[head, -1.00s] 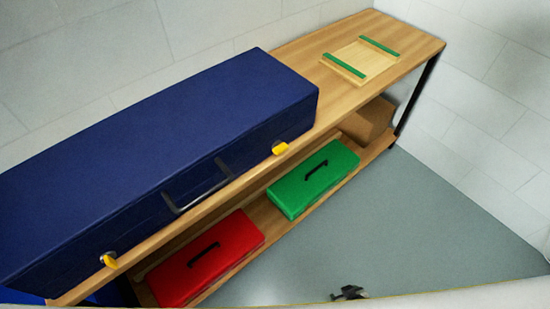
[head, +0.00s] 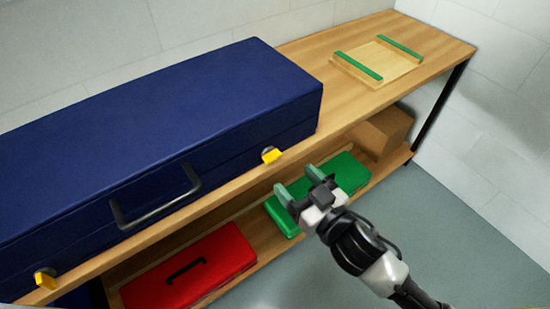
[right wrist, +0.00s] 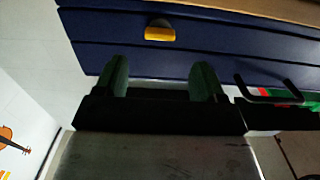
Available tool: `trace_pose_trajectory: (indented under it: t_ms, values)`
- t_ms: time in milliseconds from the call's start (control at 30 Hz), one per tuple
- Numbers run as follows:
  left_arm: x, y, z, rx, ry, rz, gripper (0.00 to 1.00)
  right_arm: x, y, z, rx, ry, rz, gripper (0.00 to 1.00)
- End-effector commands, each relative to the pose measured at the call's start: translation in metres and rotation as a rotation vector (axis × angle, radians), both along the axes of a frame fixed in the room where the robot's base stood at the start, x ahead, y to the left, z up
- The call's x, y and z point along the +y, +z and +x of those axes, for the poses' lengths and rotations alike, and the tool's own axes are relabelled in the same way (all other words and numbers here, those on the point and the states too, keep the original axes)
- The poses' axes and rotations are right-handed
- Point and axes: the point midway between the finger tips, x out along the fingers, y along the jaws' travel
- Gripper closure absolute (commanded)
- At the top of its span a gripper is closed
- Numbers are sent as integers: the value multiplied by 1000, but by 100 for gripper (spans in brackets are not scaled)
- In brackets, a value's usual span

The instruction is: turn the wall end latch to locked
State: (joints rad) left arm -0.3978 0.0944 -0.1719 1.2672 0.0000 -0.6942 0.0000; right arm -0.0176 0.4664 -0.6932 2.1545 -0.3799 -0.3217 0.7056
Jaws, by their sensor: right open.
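The long dark blue case (head: 160,135) lies on the wooden bench, with a yellow latch near each end of its front. The latch at the right end, nearer the right wall (head: 271,156), also shows in the right wrist view (right wrist: 160,32), its yellow tab lying across the case side. The other latch (head: 45,279) is at the lower left. My right gripper (head: 299,184) is open and empty, in front of the right-end latch and apart from it. In the right wrist view its fingers (right wrist: 161,80) spread on either side below the latch. My left gripper is out of view.
A black handle (head: 155,198) sticks out from the case front between the latches. A green box (head: 345,172), a red box (head: 215,255) and a cardboard box (head: 383,132) sit on the lower shelf. A wooden tray with green strips (head: 375,65) lies on the bench top.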

Motion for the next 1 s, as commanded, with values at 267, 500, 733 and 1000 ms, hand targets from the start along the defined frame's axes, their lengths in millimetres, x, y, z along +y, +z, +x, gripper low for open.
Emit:
trace_pose_trajectory:
  t_ms: [267,500,733,1000]
  values:
    - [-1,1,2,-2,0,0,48,32,1,44,-3,-1,0,30]
    - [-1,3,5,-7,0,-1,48,45,0,62,0,-1,0,30]
    - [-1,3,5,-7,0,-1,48,46,0,64,1,-1,-1,30]
    - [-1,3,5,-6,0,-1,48,46,-1,64,1,-1,-1,59]
